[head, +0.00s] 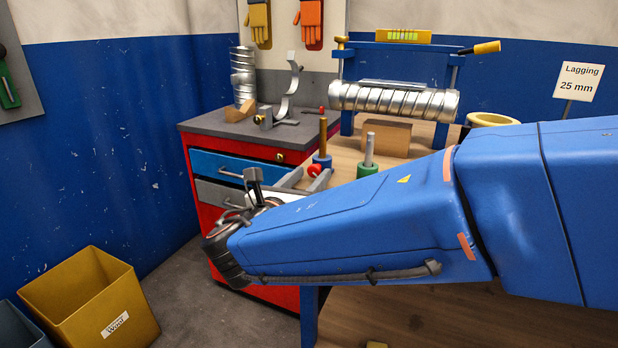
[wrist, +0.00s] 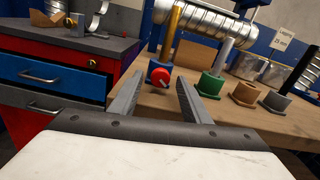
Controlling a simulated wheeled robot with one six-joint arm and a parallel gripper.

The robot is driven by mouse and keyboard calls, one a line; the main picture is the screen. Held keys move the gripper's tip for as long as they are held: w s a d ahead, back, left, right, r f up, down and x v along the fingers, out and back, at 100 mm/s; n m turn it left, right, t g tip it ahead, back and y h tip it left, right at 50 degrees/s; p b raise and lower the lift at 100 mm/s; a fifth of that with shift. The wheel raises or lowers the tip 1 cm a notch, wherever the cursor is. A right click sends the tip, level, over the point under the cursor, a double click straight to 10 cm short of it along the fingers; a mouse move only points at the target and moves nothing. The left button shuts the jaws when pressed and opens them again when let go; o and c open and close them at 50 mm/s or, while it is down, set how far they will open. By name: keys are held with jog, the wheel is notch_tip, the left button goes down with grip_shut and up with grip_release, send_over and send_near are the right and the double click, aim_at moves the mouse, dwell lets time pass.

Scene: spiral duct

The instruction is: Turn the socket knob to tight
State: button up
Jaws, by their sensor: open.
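A round red knob (wrist: 160,76) sits at the near edge of the wooden bench, beside the blue socket. It also shows in the head view (head: 315,170). The blue socket (head: 322,160) holds an upright brass-coloured rod (head: 323,136). My gripper (wrist: 161,86) is open and empty. Its two grey fingers point toward the bench, and the knob appears between their tips in the wrist view, seemingly still ahead of them. In the head view the fingers (head: 306,181) are close to the knob. I cannot read any tight mark or the knob's setting.
A green socket (head: 367,170) with a grey rod stands right of the knob. Other sockets (wrist: 243,91) follow along the bench. A spiral duct (head: 395,101) lies on a blue stand behind. A red cabinet with a blue drawer (head: 225,168) stands left; a yellow bin (head: 90,300) is on the floor.

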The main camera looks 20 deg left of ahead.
jog(key=c, duration=1)
jog(key=shift+c, duration=0.2)
jog(key=m, duration=0.4)
jog(key=shift+m, duration=0.4)
jog(key=o, duration=1)
jog(key=shift+o, duration=0.2)
